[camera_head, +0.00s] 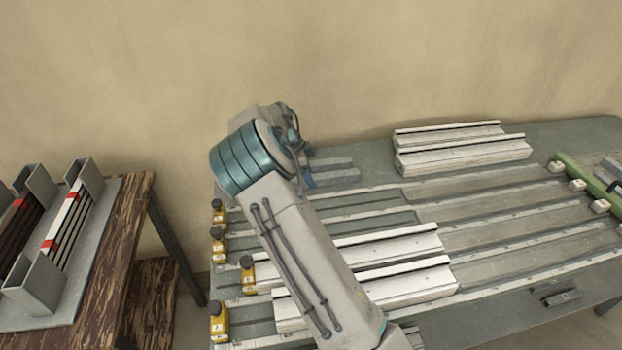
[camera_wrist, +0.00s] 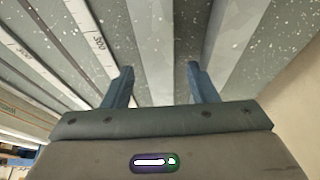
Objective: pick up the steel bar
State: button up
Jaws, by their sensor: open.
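Two plain grey steel bars lie side by side on the bench, partly hidden behind my arm in the head view: a far bar (camera_head: 332,163) and a near bar (camera_head: 338,175). In the wrist view, one steel bar (camera_wrist: 152,45) runs lengthwise between the fingers of my gripper (camera_wrist: 159,70). The other bar (camera_wrist: 237,40) lies to the right, outside the fingers. My gripper is open, with one finger on each side of the first bar. I cannot tell how far the fingertips are above the bench. In the head view my arm hides most of the gripper.
White profiles (camera_head: 462,152) lie at the back of the bench (camera_head: 540,250), and others (camera_head: 405,285) on the front rails. Yellow numbered stops (camera_head: 219,320) line the left edge. A green beam (camera_head: 588,183) is at right. A wooden table (camera_head: 110,265) holds a rack at left.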

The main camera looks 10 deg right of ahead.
jog(key=shift+f, duration=0.3)
grip_shut()
jog(key=shift+r, duration=0.15)
